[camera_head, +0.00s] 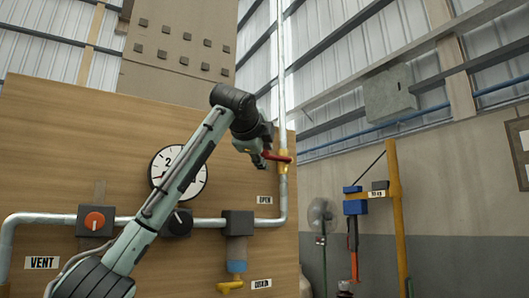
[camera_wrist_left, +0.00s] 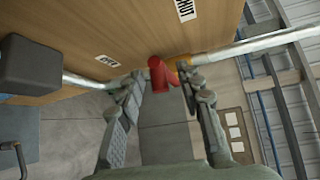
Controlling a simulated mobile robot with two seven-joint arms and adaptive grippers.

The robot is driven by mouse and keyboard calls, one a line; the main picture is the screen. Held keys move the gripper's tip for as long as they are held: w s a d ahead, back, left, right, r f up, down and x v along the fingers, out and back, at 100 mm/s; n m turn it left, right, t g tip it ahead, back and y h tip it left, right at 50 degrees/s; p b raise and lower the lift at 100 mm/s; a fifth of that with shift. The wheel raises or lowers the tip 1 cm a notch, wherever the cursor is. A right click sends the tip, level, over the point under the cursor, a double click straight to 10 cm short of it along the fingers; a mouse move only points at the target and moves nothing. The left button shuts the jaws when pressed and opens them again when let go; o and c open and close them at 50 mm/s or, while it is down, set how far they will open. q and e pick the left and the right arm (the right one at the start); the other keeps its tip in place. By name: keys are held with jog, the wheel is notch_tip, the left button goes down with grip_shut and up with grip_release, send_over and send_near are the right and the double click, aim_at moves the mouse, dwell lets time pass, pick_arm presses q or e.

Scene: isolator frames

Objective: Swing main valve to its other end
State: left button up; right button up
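The main valve has a red handle (camera_head: 279,157) on a yellow body (camera_head: 284,168), set on the vertical pipe at the panel's right edge. The handle points left from the pipe, about level. My left gripper (camera_head: 262,158) is at the handle's outer end. In the left wrist view, its two fingers (camera_wrist_left: 166,88) stand apart, with the red handle (camera_wrist_left: 158,74) at the gap between their tips; contact cannot be told. The yellow body (camera_wrist_left: 182,63) is partly hidden by a finger. An OPEN label (camera_head: 264,200) is below the valve; a SHUT label (camera_wrist_left: 186,9) shows in the wrist view.
The wooden panel (camera_head: 70,130) carries a round gauge (camera_head: 163,160) behind my arm, an orange knob (camera_head: 95,220), a black knob (camera_head: 178,222) and a lower yellow valve (camera_head: 230,287). A yellow post (camera_head: 396,210) and a fan (camera_head: 321,215) stand right of the panel.

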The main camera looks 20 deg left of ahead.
pick_arm(q)
jog(key=shift+w, duration=0.1)
grip_shut()
jog(key=shift+f, duration=0.15)
dwell(0.3)
